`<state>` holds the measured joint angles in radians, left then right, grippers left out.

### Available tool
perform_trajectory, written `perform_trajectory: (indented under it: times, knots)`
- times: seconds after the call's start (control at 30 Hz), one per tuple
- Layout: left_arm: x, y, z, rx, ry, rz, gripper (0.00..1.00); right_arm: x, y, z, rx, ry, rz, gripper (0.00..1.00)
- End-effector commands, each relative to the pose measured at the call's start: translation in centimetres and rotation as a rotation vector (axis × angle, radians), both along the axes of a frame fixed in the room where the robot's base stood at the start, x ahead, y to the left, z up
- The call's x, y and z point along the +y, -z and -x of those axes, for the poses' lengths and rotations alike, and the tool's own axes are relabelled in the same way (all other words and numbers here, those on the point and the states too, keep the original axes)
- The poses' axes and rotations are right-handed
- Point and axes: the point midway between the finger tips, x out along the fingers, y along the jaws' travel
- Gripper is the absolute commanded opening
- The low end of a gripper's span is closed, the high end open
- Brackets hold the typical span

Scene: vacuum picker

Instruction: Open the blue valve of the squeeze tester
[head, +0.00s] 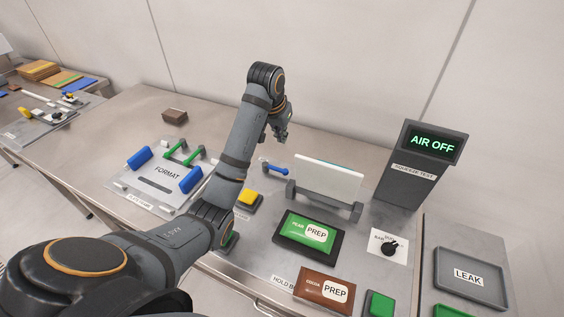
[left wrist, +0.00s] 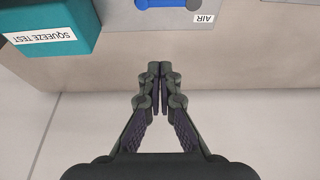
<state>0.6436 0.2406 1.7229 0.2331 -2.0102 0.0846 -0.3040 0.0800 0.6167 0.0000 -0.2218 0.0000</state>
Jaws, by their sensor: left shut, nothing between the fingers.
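The blue valve handle (head: 275,167) lies on the metal bench top, left of the clear-white panel. Part of it shows at the top edge of the left wrist view (left wrist: 172,3), beside an AIR label. A teal box (left wrist: 60,25) marked SQUEEZE TEST stands near it in that view. The grey display post (head: 425,160) of the tester reads AIR OFF. My left gripper (head: 278,138) is above and behind the valve, apart from it. Its fingers (left wrist: 160,70) are together with nothing between them. My right gripper is not in view.
The upright panel (head: 328,180) stands right of the valve. A yellow button (head: 248,198) is in front of it. Green (head: 308,231) and brown (head: 324,290) PREP packs lie nearer. The pale wall is close behind the bench.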

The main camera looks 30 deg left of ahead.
Motion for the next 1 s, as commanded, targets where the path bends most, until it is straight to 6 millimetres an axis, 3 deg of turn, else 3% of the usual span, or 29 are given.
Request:
perform_trajectory:
  times: [0.27,0.7,1.0]
  knots:
    - [0.0,1.2,-0.4,0.002,-0.001,0.0,0.0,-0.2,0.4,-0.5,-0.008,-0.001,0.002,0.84]
    - [0.2,9.6,-3.4,0.004,-0.001,0.002,0.0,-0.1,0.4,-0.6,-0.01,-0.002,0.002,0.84]
    - [0.0,10.0,0.2,0.0,0.0,-0.001,0.0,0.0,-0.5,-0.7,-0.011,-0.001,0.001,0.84]
